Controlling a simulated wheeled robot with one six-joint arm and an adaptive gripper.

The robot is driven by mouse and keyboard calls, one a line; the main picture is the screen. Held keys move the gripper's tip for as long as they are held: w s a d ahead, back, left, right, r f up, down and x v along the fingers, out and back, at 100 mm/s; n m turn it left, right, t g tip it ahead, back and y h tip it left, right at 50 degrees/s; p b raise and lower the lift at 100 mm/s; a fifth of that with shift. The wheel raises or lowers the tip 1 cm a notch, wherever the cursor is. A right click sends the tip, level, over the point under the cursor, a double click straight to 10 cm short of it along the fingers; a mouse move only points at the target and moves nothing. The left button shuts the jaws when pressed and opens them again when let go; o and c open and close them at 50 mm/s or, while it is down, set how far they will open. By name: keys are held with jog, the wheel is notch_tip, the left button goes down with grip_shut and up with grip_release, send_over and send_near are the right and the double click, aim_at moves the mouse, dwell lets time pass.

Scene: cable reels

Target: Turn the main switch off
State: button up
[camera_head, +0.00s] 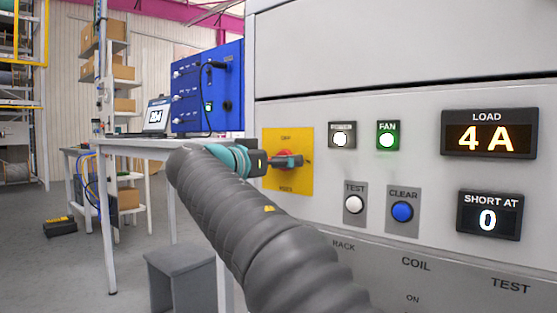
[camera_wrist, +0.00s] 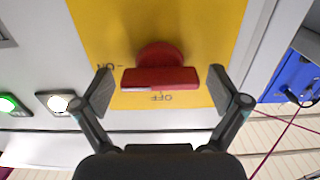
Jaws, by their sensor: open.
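The main switch is a red rotary handle (camera_wrist: 160,78) on a yellow plate (camera_head: 296,182) at the left of a grey panel. In the wrist view the plate appears upside down, with OFF below the handle and ON to its left. The handle's bar lies level across the view. My gripper (camera_wrist: 158,88) is open, with one finger beyond each end of the bar and a visible gap on both sides. In the head view my gripper (camera_head: 285,162) is at the switch and hides much of the handle.
The panel has a lit white lamp (camera_head: 341,140), a lit green FAN button (camera_head: 388,139), a white TEST button (camera_head: 354,204) and a blue CLEAR button (camera_head: 402,211). Displays read LOAD 4 A (camera_head: 488,133) and SHORT AT 0 (camera_head: 488,217). A bench with a blue cabinet (camera_head: 222,75) stands left.

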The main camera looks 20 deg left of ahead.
jog(key=c, duration=1.1)
jog(key=shift+c, duration=0.2)
jog(key=shift+n, duration=0.3)
jog(key=n+p, duration=0.2)
jog(key=n, duration=0.1)
jog(key=shift+a+r+n, duration=0.1)
jog(key=shift+r+n, duration=0.05)
jog(key=shift+n, duration=0.25)
jog(key=n+p, duration=0.2)
jog(key=n, duration=0.2)
jog(key=shift+a+n, duration=0.1)
jog(key=shift+n, duration=0.2)
jog(key=n+p, duration=0.3)
jog(key=n, duration=0.2)
jog(key=shift+f+n+p, duration=0.2)
jog(key=shift+n+p, duration=1.05)
jog(key=shift+n, duration=0.65)
jog(key=shift+f, duration=0.1)
